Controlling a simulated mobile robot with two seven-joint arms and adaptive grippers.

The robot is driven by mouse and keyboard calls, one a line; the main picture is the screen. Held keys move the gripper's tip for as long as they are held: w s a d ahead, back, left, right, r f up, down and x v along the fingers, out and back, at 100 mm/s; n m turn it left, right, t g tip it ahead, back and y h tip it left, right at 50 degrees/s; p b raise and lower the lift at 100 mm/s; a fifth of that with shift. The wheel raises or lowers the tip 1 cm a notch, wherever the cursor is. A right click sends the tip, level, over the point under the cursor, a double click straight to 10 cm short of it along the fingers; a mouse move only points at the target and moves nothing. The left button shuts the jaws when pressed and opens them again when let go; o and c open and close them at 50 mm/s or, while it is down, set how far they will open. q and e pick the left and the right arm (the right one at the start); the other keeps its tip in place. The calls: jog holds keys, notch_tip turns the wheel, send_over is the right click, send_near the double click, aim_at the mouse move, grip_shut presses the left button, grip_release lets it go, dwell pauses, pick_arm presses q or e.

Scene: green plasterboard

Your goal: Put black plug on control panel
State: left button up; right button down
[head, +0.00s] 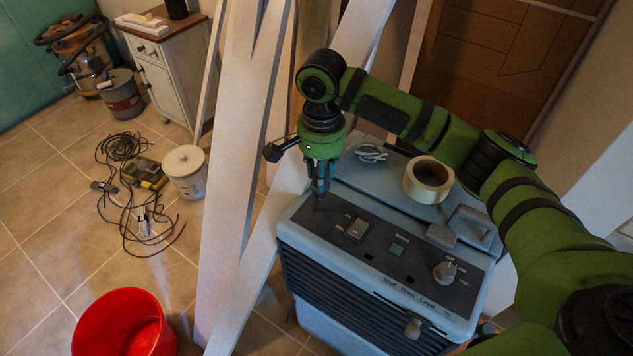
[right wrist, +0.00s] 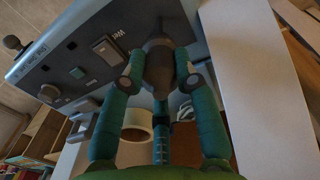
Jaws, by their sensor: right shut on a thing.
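My right gripper (head: 320,180) points down at the back left corner of the control panel (head: 375,255). The panel is the dark top face of a blue-grey machine, with a rocker switch, a small green square and a round knob. In the right wrist view my right gripper (right wrist: 158,75) is shut on a dark, rounded thing that looks like the black plug (right wrist: 156,42). The plug is at or just over the panel's corner, and I cannot tell whether it touches. In the head view the fingers mostly hide it. My left gripper is not in view.
A tape roll (head: 428,180) and a coil of white cord (head: 371,153) lie on the machine behind the panel. Pale boards (head: 235,170) lean close at its left. A red bucket (head: 125,325), a white bucket (head: 185,172) and black cables (head: 125,150) are on the floor.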

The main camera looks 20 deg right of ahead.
jog(key=shift+a+f, duration=0.25)
jog(key=shift+a, duration=0.15)
notch_tip(320, 180, down, 4)
jog(key=shift+s+r+p, duration=0.1)
jog(key=shift+r+p, duration=0.05)
jog(key=shift+p, duration=0.55)
jog(key=shift+f, duration=0.3)
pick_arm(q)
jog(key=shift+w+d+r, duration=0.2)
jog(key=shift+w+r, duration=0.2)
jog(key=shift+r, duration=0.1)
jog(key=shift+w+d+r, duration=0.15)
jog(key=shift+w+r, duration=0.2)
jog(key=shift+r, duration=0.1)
pick_arm(e)
jog(key=shift+f, duration=0.1)
jog(key=c, duration=0.9)
grip_release()
jog(key=shift+c, duration=0.2)
jog(key=shift+r, duration=0.45)
pick_arm(q)
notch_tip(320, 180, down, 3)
jog(key=b, duration=0.2)
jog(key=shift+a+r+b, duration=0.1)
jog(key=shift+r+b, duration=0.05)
jog(key=shift+b, duration=0.2)
pick_arm(e)
notch_tip(320, 180, up, 11)
jog(key=shift+r, duration=0.2)
